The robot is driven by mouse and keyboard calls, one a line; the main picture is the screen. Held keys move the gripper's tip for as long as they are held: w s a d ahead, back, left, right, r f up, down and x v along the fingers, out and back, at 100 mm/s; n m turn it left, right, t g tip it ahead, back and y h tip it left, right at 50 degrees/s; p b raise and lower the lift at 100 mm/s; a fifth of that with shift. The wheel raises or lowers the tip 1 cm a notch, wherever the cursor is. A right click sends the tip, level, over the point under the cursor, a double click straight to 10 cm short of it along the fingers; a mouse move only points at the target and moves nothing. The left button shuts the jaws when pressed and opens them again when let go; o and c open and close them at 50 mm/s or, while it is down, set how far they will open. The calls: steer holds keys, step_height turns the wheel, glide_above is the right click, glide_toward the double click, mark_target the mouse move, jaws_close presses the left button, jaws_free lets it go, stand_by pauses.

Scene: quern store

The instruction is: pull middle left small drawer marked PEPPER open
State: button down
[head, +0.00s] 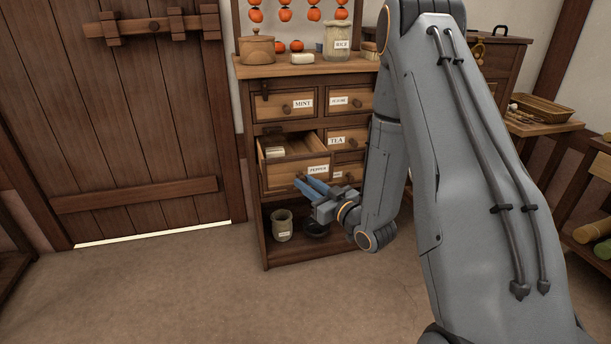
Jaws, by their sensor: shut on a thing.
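The small drawer marked PEPPER (284,178) is in the left column of the wooden cabinet, below the MINT drawer (274,106). It stands pulled out, and its inside shows from above with pale items (275,152) at the left. My gripper (304,183) is at the drawer's front, just below the PEPPER label. Its blue fingers are shut on the drawer's knob, which they mostly hide.
The TEA drawer (350,140) and others in the right column are shut, partly behind my arm. A jar (282,225) and a dark bowl (316,229) stand on the open shelf below. A plank door (130,110) is at the left. The floor in front is clear.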

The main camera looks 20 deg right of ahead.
steer(key=shift+s, duration=0.2)
steer(key=c, duration=1.6)
jaws_free()
steer(key=p+v, duration=0.1)
steer(key=v, duration=0.7)
steer(key=shift+w, duration=0.15)
